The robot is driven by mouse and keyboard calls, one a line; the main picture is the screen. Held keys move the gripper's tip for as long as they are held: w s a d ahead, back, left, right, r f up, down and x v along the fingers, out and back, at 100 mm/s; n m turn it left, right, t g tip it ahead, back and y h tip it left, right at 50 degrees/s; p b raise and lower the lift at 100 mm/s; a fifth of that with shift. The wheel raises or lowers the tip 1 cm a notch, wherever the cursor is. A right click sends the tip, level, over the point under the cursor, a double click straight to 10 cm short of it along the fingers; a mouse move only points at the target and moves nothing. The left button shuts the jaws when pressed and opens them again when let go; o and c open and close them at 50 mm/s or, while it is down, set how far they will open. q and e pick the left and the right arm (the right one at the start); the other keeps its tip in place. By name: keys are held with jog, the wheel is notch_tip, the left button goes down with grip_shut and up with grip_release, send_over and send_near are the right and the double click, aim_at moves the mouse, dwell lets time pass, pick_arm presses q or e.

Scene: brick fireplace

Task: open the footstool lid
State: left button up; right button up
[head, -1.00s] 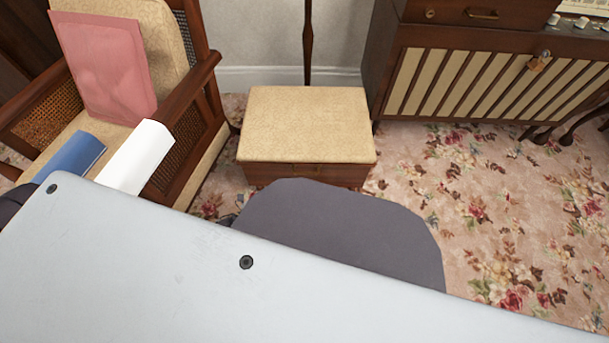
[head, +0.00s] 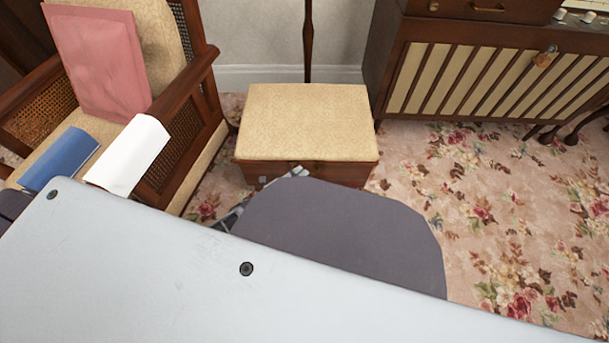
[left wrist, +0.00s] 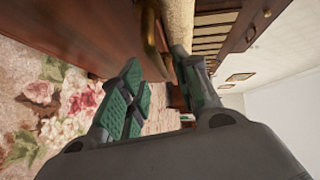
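The footstool (head: 318,174) stands on the carpet near the wall. Its padded cream lid (head: 306,122) lies flat and closed on the dark wooden body. My left gripper (head: 282,178) is in front of the stool's front face, mostly hidden by my own arm. In the left wrist view the gripper (left wrist: 160,88) is open, its green-padded fingers apart. I cannot tell whether the fingers touch the stool. My right gripper is not in view.
An armchair (head: 195,88) with a pink item (head: 100,62), a blue object (head: 60,158) and a white object (head: 128,156) stands left of the stool. A slatted cabinet (head: 390,62) stands to the right. Flowered carpet (head: 500,220) is clear at the right.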

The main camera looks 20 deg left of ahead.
pick_arm(q)
jog(key=shift+b+x, duration=0.45)
jog(key=shift+x, duration=0.9)
grip_shut()
